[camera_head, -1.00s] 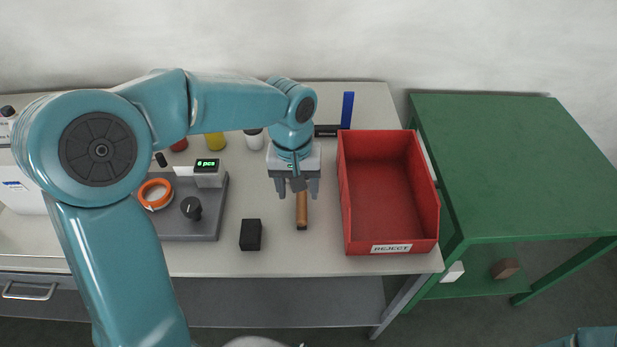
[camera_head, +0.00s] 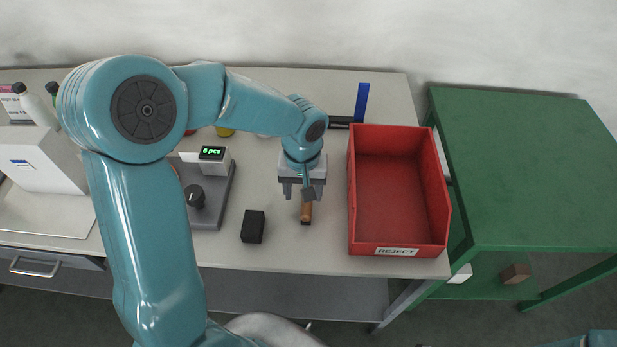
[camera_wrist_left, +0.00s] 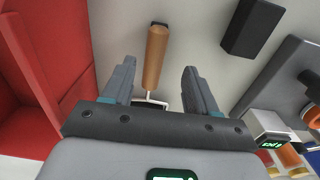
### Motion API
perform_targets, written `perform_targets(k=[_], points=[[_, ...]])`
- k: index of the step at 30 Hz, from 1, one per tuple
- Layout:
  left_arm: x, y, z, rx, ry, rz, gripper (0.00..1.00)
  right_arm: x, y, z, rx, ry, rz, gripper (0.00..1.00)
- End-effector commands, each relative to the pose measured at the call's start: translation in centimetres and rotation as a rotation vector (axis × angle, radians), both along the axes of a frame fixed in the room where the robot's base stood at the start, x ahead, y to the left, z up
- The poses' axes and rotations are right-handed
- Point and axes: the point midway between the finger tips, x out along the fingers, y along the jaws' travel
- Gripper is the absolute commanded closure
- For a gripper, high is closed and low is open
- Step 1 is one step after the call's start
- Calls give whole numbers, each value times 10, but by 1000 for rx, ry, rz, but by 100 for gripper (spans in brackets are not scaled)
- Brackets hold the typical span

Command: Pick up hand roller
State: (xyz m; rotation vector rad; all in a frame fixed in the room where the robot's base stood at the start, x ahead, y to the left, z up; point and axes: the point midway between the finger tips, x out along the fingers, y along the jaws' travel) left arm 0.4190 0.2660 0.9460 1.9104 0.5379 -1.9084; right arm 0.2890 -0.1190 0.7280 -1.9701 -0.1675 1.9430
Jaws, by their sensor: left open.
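The hand roller (camera_head: 306,213) lies on the light worktop, left of the red bin. In the head view only the end of its brown handle shows below my left gripper (camera_head: 303,192). In the left wrist view its wooden handle (camera_wrist_left: 156,55) lies between the spread fingers of my left gripper (camera_wrist_left: 158,72), with a thin metal frame nearer the palm; its roller end is mostly hidden. The left gripper is open and empty, above the roller. My right gripper is not in view.
A red bin (camera_head: 352,225) marked REJECT stands close right of the roller. A black block (camera_head: 253,227) sits to its left, then a grey device (camera_head: 208,213) with a knob and "6 pcs" display. A blue upright piece (camera_head: 361,102) stands behind. A green table (camera_head: 530,170) is at right.

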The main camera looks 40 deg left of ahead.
Motion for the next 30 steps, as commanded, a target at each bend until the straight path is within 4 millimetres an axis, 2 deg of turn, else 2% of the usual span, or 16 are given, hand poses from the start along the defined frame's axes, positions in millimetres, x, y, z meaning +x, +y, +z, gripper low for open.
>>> perform_targets(k=[10,13,19,20,24,25,30], points=[[6,-3,-47,0,4,-2,42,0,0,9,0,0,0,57],[7,-3,-53,-1,2,0,42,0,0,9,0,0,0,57],[7,-3,-54,-1,-1,-1,42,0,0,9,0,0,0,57],[7,-3,-54,-1,-1,-1,48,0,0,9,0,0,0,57],[7,-3,-53,-1,-1,-1,94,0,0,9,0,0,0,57],[7,-3,-53,-1,-1,-1,100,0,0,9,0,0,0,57],[8,-3,-53,0,-1,-1,100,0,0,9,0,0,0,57]])
